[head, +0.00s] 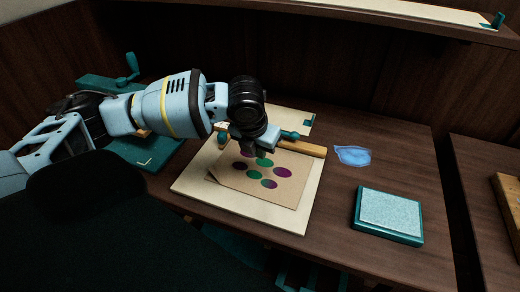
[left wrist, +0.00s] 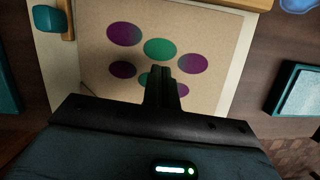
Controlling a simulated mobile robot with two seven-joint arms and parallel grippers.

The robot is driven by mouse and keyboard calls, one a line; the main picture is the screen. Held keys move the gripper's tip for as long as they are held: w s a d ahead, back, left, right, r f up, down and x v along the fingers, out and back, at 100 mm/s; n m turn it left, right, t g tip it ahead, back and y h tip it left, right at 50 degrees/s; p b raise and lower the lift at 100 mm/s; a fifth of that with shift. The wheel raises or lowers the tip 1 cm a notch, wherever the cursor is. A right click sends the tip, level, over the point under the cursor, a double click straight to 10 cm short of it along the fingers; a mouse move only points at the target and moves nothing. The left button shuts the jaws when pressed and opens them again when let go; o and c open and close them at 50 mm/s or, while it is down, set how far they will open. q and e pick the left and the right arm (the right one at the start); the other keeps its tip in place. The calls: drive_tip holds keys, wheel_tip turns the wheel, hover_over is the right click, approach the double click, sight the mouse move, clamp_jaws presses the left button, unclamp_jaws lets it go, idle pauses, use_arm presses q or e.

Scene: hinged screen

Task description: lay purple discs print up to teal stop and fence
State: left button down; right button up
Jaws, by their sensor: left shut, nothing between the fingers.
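The print is a tan sheet (head: 235,182) with several purple and green discs. It lies on a cream board (head: 200,190) and also shows in the left wrist view (left wrist: 220,40). A wooden fence (head: 312,151) runs along its back edge; that edge looks close to the fence, but I cannot tell contact. A teal stop (head: 222,138) is at the back left, with a short wooden piece beside the print in the left wrist view. My left gripper (head: 258,152) is shut and empty, its fingertips over the print's discs. I cannot tell if they touch. My right gripper is not in view.
A teal pad with a pale top (head: 390,212) lies on the table to the right. A translucent blue patch (head: 352,155) is behind it. Another teal device with a crank (head: 126,68) stands at the left. Table between board and pad is clear.

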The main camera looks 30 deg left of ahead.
sight(262, 167)
use_arm(q)
drive_tip(key=shift+f, duration=0.45)
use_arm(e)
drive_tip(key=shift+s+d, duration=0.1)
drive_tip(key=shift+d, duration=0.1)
use_arm(q)
drive_tip(key=shift+f, duration=0.7)
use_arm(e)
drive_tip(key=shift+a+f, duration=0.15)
use_arm(q)
drive_tip(key=shift+f, duration=0.85)
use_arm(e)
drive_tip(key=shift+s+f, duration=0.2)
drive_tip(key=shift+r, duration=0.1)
